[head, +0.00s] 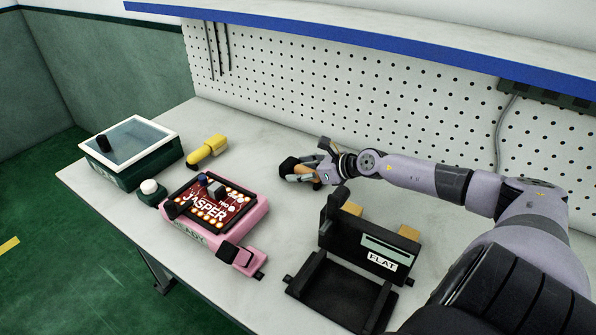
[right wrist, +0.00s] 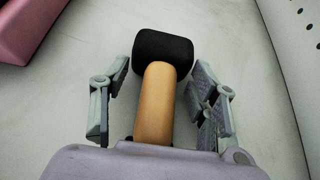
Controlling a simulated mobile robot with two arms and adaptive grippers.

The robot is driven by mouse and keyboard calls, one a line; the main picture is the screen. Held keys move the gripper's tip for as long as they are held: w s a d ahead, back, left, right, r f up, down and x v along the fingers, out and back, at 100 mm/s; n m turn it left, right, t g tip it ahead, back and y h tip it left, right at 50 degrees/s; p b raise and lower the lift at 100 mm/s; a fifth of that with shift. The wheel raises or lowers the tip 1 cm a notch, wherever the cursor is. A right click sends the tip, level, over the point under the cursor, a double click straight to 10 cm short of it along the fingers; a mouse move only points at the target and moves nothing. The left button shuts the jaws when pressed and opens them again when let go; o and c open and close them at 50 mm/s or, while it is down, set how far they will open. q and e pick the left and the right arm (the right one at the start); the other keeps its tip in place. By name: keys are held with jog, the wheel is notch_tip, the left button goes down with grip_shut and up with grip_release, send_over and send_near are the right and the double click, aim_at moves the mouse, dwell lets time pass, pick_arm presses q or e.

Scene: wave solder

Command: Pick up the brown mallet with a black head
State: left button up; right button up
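The mallet has a black head (right wrist: 164,53) and a brown handle (right wrist: 155,100); it lies on the white table near the pegboard. In the head view the mallet's black head (head: 289,166) shows just past my right gripper (head: 305,173). In the right wrist view my right gripper (right wrist: 160,100) is open, with one finger on each side of the handle. Gaps show between the handle and both fingers, though the right finger is nearer. The near end of the handle is hidden by the gripper's body. My left gripper is not in view.
A pink fixture (head: 250,215) with a red board, a black fixture (head: 340,290) labelled FLAT, a yellow-handled tool (head: 208,150), a small green bottle (head: 150,192) and a green box (head: 130,150) stand on the table. The pegboard wall (head: 400,120) is close behind my right gripper.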

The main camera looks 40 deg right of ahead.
jog(key=c, duration=0.9)
jog(key=shift+o, duration=0.2)
